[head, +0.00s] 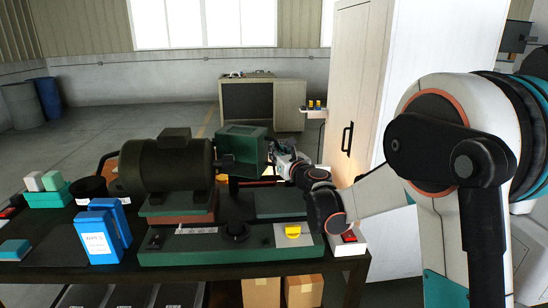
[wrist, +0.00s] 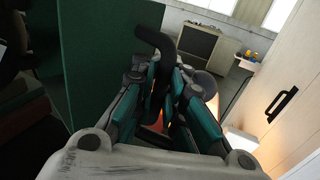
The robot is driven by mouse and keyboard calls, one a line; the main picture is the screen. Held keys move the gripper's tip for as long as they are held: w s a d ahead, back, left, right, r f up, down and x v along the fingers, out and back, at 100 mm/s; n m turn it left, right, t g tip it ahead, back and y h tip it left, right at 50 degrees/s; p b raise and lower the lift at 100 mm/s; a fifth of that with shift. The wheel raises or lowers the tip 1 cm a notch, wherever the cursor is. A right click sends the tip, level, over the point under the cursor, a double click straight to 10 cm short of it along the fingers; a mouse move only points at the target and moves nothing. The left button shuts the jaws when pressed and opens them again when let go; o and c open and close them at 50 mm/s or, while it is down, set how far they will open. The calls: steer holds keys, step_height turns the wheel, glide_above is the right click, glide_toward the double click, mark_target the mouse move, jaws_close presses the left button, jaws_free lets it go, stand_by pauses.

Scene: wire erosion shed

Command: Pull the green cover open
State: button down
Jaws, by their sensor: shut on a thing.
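The green cover (head: 242,143) is a dark green box beside the large dark motor (head: 165,162) on the bench machine. In the wrist view the cover (wrist: 105,60) is a flat green panel on the left. A black curved handle (wrist: 153,38) reaches from the panel's right side to between my fingers. My gripper (head: 284,160) is at the right side of the cover. In the wrist view my gripper (wrist: 172,82) is shut on the black handle. The fingers hide part of the handle. How far the cover is open is hard to tell.
The machine's green base (head: 190,246) has a yellow knob (head: 292,231); a red switch box (head: 349,238) is at the bench's right end. Blue boxes (head: 98,240) stand at the left. A tall white cabinet (head: 350,85) is close behind my arm.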

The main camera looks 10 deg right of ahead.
steer(key=w+n+g+y, duration=0.1)
steer(key=w+n+y, duration=0.1)
steer(key=w+y, duration=0.2)
steer(key=shift+w+a+n+g+p, duration=0.3)
steer(key=shift+w+n+g+p, duration=0.1)
steer(key=shift+w, duration=1.4)
steer(key=c, duration=1.7)
jaws_free()
steer(key=shift+d, duration=0.15)
steer(key=shift+o, duration=0.2)
steer(key=shift+s, duration=0.1)
steer(key=v, duration=1.1)
steer(key=shift+s+d, duration=0.2)
steer(key=shift+s, duration=0.15)
